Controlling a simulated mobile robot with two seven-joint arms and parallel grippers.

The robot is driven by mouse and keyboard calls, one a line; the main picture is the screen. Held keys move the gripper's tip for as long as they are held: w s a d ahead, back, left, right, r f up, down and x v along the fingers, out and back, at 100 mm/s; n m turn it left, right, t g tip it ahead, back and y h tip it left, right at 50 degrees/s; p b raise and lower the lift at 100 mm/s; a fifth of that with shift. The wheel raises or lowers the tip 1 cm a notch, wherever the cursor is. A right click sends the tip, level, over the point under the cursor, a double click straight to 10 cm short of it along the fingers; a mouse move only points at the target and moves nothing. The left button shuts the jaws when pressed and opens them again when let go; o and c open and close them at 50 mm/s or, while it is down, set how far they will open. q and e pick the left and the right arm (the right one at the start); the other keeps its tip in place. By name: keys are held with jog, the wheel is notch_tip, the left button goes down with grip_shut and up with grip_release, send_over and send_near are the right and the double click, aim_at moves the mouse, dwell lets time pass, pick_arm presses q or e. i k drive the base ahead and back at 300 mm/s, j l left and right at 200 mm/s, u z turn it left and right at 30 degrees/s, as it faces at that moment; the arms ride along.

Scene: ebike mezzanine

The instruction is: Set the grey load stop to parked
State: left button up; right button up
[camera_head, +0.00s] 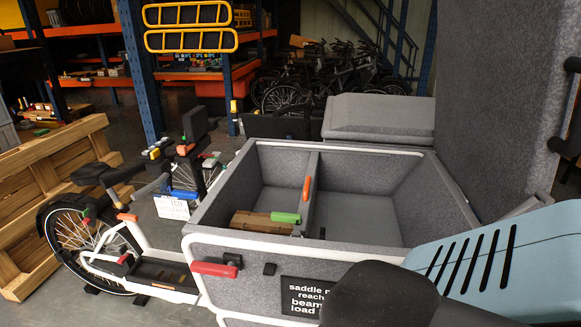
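A grey felt-lined cargo box (225,272) stands open in the middle, on a white cargo bike. A grey upright divider (311,185) with an orange handle (307,189) on its top edge splits the box; it may be the load stop, but I cannot be sure. A brown block (262,223) with a green end (286,217) lies in the left compartment against the divider. A red handle (214,269) sits on the box's near outer wall. Neither of my grippers shows.
A black sign (310,296) with white lettering is partly covered by a dark rounded shape. A tall grey panel (500,100) and a pale blue slotted part (490,262) crowd the right. A wooden pallet (40,200) leans at left. Racking with yellow frames (190,40) and parked bikes stand behind.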

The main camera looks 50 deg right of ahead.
aim_at(306, 206)
jog(key=z, duration=1.7)
